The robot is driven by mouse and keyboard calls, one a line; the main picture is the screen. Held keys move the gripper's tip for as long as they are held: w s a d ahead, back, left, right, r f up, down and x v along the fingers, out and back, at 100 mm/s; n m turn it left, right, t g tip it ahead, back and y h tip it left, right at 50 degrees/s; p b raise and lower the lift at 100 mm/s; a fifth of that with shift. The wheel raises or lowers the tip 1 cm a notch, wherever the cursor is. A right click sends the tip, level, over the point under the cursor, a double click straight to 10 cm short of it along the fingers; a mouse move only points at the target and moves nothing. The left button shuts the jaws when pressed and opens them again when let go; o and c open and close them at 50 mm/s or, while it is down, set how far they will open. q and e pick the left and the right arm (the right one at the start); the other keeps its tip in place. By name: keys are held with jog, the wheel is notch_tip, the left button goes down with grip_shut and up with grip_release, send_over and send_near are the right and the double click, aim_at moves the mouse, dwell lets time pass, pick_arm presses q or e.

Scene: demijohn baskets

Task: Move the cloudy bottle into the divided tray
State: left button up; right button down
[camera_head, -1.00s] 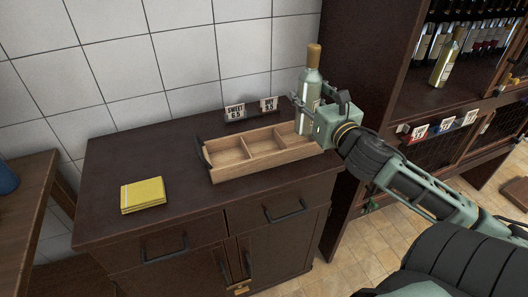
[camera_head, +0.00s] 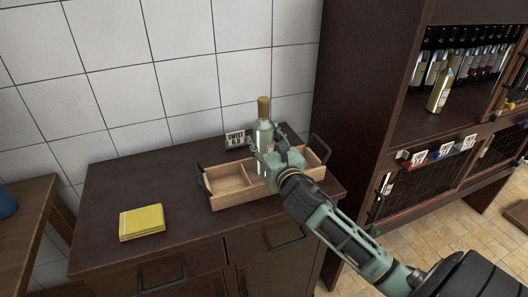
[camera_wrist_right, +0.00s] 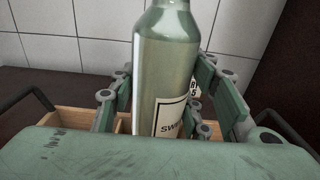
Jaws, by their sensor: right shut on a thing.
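The cloudy bottle (camera_head: 264,133) is pale green with a tan cap and stands upright in the grasp of my right gripper (camera_head: 268,156). In the right wrist view the bottle (camera_wrist_right: 172,70) fills the middle between both fingers, and its label begins "SW". The divided wooden tray (camera_head: 232,203) lies on the dark cabinet, with black handles at its ends. The bottle is over the tray's middle part. My gripper hides its base, so I cannot tell whether it touches the tray floor. The left compartment (camera_head: 226,184) looks empty. My left gripper is out of view.
A folded yellow cloth (camera_head: 142,222) lies at the cabinet top's left. A shelf at right holds another bottle (camera_head: 440,90) and several dark bottles. Tiled wall is behind.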

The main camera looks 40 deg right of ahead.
aim_at(264, 152)
notch_tip(264, 152, down, 3)
jog(key=shift+f, duration=0.2)
jog(key=c, duration=0.9)
grip_release()
jog(key=shift+s+f, duration=0.1)
jog(key=shift+c, duration=0.2)
jog(key=b+v, duration=0.1)
jog(key=v, duration=1.1)
jog(key=shift+b, duration=0.4)
jog(key=shift+a, duration=0.1)
